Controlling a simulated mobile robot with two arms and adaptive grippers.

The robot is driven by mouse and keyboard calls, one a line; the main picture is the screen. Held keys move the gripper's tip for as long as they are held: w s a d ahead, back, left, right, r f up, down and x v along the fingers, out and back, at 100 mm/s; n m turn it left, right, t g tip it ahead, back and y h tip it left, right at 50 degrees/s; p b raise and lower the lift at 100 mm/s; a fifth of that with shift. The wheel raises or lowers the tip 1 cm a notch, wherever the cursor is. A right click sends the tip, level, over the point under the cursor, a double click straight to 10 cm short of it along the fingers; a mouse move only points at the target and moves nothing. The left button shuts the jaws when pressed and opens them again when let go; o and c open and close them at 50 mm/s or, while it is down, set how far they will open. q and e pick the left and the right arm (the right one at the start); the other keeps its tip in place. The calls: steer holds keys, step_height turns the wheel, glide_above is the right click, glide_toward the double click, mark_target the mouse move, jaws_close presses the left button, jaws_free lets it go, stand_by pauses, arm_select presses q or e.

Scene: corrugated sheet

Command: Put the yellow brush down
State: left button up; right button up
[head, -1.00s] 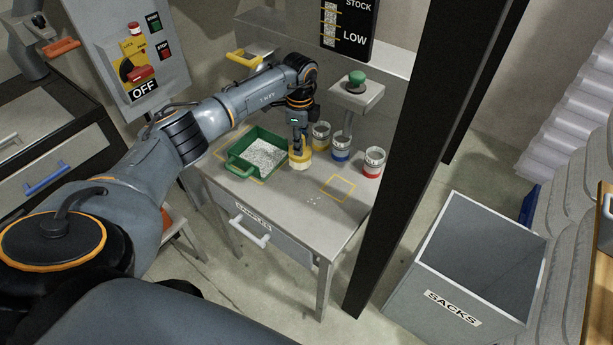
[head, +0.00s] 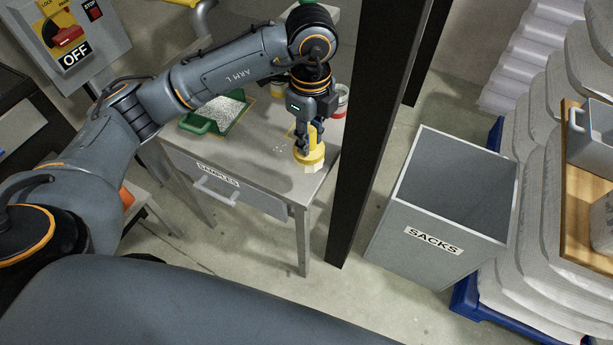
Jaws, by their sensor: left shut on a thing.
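The yellow brush (head: 309,157) has a yellow body and pale bristles. It is upright under my left gripper (head: 308,132), which is shut on its handle. The brush is over the front right part of the grey table (head: 270,172). I cannot tell whether its bristles touch the tabletop. Part of a yellow outline on the tabletop shows just left of the gripper, the rest hidden behind it. My right gripper is not in view.
A green scoop tray (head: 214,118) with white granules is on the table's left. A red-banded can (head: 341,100) stands behind my gripper. A dark post (head: 370,140) rises close right of the table, with a grey SACKS bin (head: 440,215) beyond.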

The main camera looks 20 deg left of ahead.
arm_select(q)
steer(key=s+d+m+b, duration=0.2)
steer(key=s+m, duration=0.1)
steer(key=s, duration=0.5)
steer(key=w+a+f, duration=0.1)
steer(key=w, duration=0.1)
steer(key=w+a+f, duration=0.1)
steer(key=w+f, duration=0.1)
steer(key=w, duration=0.1)
steer(key=w+a+f, duration=0.1)
steer(key=w, duration=0.2)
steer(key=shift+w+a+f+b, duration=0.15)
steer(key=shift+w+f+b, duration=0.1)
steer(key=shift+b, duration=0.15)
steer(key=w+f, duration=0.1)
steer(key=f, duration=0.1)
steer(key=w+a+f, duration=0.1)
steer(key=w+f, duration=0.1)
steer(key=f, duration=0.1)
steer(key=w+f+p, duration=0.1)
steer(key=f, duration=0.2)
steer(key=shift+w+a+f, duration=0.2)
steer(key=shift+a+f, duration=0.05)
steer(key=shift+a, duration=0.1)
